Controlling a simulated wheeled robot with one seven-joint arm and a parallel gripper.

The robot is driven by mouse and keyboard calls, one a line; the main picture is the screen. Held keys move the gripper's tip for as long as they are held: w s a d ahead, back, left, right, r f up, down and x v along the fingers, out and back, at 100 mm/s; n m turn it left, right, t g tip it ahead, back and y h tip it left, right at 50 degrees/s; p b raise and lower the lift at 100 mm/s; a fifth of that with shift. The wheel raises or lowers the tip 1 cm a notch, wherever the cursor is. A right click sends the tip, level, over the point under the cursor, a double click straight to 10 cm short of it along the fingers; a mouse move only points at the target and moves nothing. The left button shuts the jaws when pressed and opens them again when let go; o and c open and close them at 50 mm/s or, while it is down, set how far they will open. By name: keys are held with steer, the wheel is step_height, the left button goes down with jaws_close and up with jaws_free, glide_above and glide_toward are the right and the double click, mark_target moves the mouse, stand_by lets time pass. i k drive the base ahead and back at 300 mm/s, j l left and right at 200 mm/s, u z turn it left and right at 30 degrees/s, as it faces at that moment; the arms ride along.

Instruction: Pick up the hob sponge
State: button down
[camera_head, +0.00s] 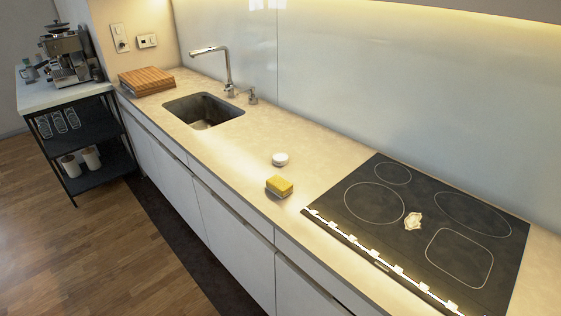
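A yellow sponge (279,186) lies on the beige countertop (240,150), near its front edge and just left of the black hob (400,262). A small crumpled pale thing (413,221) lies on the hob, among the cooking zone outlines; I cannot tell what it is. My gripper and arm do not show in this view.
A small round white object (280,159) stands behind the yellow sponge. A sink (203,110) with a faucet (222,64) and a wooden board (147,80) are farther left. A cart (88,150) with a coffee machine stands at the far left. Wood floor (90,260) lies clear in front.

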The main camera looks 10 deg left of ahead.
mark_target(282, 188)
steer(key=i+j+u, duration=0.1)
steer(key=i+j, duration=0.25)
steer(key=j, duration=0.3)
steer(key=i+j+u, duration=0.15)
steer(key=i+j, duration=0.2)
steer(key=j, duration=0.3)
steer(key=i+j+u, duration=0.1)
steer(key=i+j, duration=0.3)
steer(key=j, duration=0.2)
steer(key=i+j+u, duration=0.15)
steer(key=i+j, duration=0.25)
steer(key=j, duration=0.15)
